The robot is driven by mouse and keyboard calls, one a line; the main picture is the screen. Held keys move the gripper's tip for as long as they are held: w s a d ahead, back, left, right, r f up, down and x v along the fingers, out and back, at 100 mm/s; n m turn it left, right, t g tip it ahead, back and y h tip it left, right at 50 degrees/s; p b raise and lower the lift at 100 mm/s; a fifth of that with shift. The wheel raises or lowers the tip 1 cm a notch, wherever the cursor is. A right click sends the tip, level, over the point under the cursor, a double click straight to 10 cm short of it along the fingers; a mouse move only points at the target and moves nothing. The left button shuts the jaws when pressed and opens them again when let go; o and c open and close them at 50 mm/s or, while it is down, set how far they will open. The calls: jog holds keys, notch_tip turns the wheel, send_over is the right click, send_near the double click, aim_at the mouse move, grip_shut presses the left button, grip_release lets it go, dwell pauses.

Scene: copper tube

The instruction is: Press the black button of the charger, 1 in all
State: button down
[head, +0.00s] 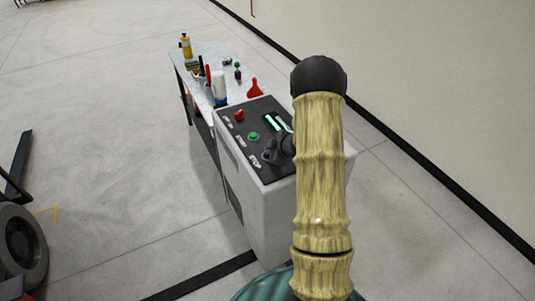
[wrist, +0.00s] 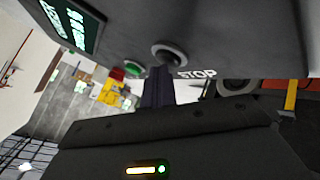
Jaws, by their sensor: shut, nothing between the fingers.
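The charger (head: 270,215) is a pale grey box with a dark sloped control panel on top. In the wrist view its black button (wrist: 168,54) sits in a grey ring beside the white STOP label (wrist: 197,73). My gripper (wrist: 158,72) is shut and empty, with its dark fingertips right by the black button. I cannot tell whether they touch it. The green button (head: 253,136) and red knob (head: 239,115) are uncovered.
The lit display (head: 278,122) is on the panel near my gripper. Behind the charger stands a table (head: 205,54) with bottles, tools and a red funnel (head: 254,89). A wheel (head: 22,245) is at the far left. Floor left of the charger is clear; a wall is right.

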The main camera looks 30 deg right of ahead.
jog(key=shift+r+p, duration=0.8)
jog(key=shift+r, duration=0.15)
jog(key=shift+r+p, duration=2.2)
jog(key=shift+r, duration=0.25)
